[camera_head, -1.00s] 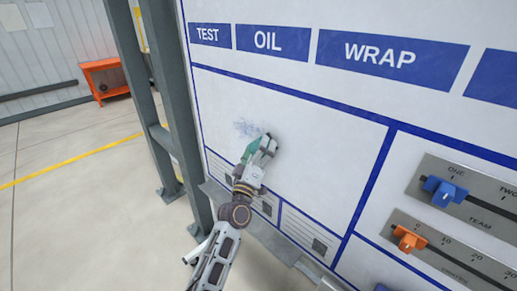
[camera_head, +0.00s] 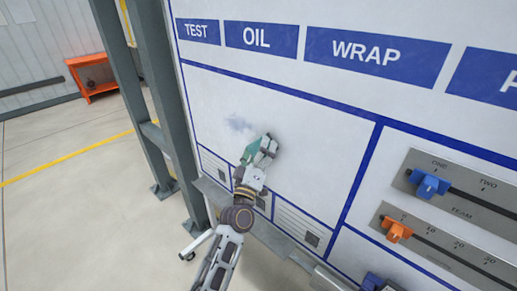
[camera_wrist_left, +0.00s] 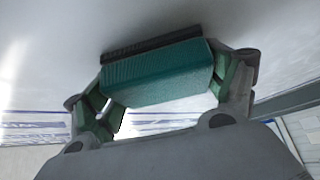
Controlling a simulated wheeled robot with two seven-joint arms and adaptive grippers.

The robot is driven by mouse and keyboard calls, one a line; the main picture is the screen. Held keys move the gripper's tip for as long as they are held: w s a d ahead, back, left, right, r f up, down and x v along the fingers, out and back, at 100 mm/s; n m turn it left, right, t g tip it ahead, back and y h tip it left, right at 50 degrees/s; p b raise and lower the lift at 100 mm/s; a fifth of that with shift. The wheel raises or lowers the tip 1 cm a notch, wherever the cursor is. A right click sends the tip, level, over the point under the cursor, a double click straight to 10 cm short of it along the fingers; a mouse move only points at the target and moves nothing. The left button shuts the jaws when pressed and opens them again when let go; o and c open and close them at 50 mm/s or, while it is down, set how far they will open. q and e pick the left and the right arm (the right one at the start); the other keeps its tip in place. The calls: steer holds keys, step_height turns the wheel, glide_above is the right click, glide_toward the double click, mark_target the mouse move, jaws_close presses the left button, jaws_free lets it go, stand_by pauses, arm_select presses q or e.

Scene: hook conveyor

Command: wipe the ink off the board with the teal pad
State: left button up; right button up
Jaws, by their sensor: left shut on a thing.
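The white board (camera_head: 320,140) stands upright in front of me, with blue lines and labels. A pale, faint ink smudge (camera_head: 239,124) shows on its left panel. My left gripper (camera_head: 262,152) is at the board just below and to the right of the smudge. It is shut on the teal pad (camera_head: 249,153). In the left wrist view the teal pad (camera_wrist_left: 158,75) sits between the two fingers, its dark face toward the board surface; I cannot tell whether it touches. My right gripper is not in view.
A grey ledge (camera_head: 225,204) runs along the board's lower edge. Grey posts (camera_head: 165,110) stand at the left. Blue (camera_head: 428,184) and orange (camera_head: 398,231) sliders project from the board at right. An orange cart (camera_head: 92,78) stands far left on open floor.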

mark_target(250, 148)
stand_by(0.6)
arm_select(q)
steer(key=shift+w+a, duration=1.1)
steer(key=shift+a, duration=0.3)
steer(key=shift+w+a, duration=0.1)
steer(key=shift+w+a, duration=0.95)
steer(key=shift+a, duration=0.25)
steer(key=shift+b, duration=0.3)
steer(key=shift+w+a+b, duration=0.2)
steer(key=shift+w+a, duration=0.35)
steer(key=shift+a, duration=0.15)
steer(key=shift+w+a+b, duration=0.15)
steer(key=shift+w+a, duration=0.35)
steer(key=shift+a, duration=0.2)
